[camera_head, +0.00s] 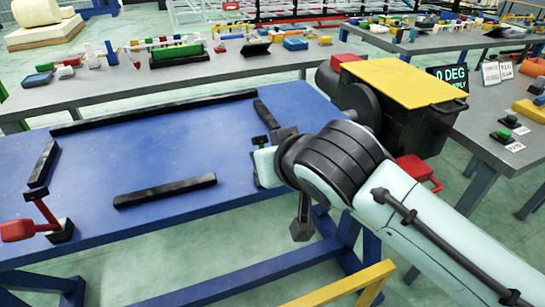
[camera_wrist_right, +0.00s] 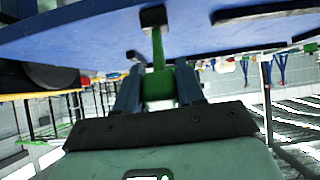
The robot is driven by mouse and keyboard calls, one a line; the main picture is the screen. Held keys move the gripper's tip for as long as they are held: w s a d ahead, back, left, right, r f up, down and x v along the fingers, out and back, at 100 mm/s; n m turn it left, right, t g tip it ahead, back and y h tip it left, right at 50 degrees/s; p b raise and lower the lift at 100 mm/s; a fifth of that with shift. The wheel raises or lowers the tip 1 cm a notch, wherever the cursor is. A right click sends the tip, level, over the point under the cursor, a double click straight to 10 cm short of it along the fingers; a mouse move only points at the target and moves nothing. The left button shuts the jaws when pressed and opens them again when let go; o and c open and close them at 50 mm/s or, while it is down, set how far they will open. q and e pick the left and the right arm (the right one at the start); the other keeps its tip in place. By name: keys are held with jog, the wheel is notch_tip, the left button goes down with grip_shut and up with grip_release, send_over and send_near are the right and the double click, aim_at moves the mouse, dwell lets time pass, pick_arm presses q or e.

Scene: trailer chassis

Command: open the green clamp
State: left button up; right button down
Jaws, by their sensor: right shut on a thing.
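The green clamp (camera_wrist_right: 158,50) shows in the right wrist view as a green bar running up to a dark block at the edge of the blue table (camera_head: 120,150). My right gripper (camera_wrist_right: 158,80) is shut on the green clamp, one dark finger on each side of its wider green part. In the head view only a small dark green bit of the clamp (camera_head: 260,140) shows at the table's right edge. My right wrist and arm hide the rest. My left gripper is not in view.
A red-handled clamp (camera_head: 20,230) sits at the table's left front corner. Black bars (camera_head: 165,190) lie on the blue top, with clear surface between them. A dark machine with a yellow top (camera_head: 400,80) stands close to my right arm. Grey benches (camera_head: 110,85) with small items stand behind.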

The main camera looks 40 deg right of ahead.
jog(key=shift+s, duration=0.1)
dwell(0.8)
jog(key=c, duration=0.8)
grip_release()
jog(key=shift+o, duration=0.2)
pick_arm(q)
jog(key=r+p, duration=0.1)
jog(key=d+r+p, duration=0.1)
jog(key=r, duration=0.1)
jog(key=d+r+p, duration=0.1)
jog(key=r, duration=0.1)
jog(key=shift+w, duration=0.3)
pick_arm(e)
jog(key=v, duration=1.3)
jog(key=shift+s+r, duration=0.15)
jog(key=shift+s, duration=0.15)
